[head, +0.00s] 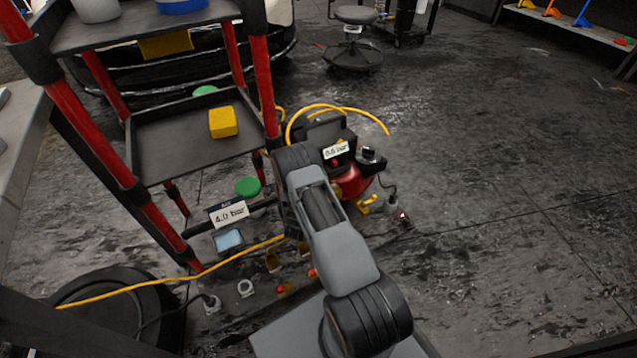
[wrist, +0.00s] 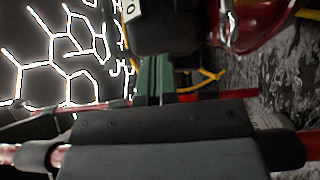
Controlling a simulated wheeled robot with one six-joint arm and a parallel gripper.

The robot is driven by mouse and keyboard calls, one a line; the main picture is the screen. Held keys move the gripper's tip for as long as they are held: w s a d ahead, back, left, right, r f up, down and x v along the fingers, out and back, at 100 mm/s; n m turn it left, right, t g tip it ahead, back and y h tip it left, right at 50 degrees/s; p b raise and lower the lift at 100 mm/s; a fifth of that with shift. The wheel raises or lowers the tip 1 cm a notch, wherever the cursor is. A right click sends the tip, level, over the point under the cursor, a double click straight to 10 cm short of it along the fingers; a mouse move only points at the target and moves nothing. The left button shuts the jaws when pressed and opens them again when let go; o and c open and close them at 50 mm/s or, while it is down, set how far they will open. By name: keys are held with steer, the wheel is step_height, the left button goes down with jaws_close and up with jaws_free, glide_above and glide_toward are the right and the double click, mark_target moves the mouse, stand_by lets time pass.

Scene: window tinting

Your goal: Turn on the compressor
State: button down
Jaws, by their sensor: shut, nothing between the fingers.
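The compressor stands on the floor right of the cart in the head view, with a black top housing (head: 321,128), a red tank (head: 352,186) and a white pressure label (head: 336,150) marked in bar. A small red spot sits under the label; I cannot tell whether it is the switch. In the head view my arm covers the compressor's lower left, and my gripper is hidden beyond the wrist. In the wrist view my gripper (wrist: 155,62) appears shut and empty, with greenish fingers pointing toward the black housing (wrist: 168,28). The red tank (wrist: 270,18) is at upper right. Contact is unclear.
A red-post cart (head: 262,75) stands close left of my arm, with a yellow block (head: 223,122) on its shelf. Yellow hose (head: 170,278) crosses the floor to a dark round object. A label (head: 229,214) reads 4.0 bar. The floor at right (head: 500,190) is mostly clear.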

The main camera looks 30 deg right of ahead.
mark_target(329, 173)
steer(key=b+x, duration=0.1)
steer(key=x, duration=0.2)
steer(key=s+d+b+x, duration=0.1)
steer(key=x, duration=0.3)
steer(key=b+x, duration=0.1)
steer(key=x, duration=0.2)
steer(key=shift+s+d+b, duration=0.1)
steer(key=shift+d+b, duration=0.25)
steer(key=shift+b, duration=0.05)
steer(key=shift+d, duration=0.65)
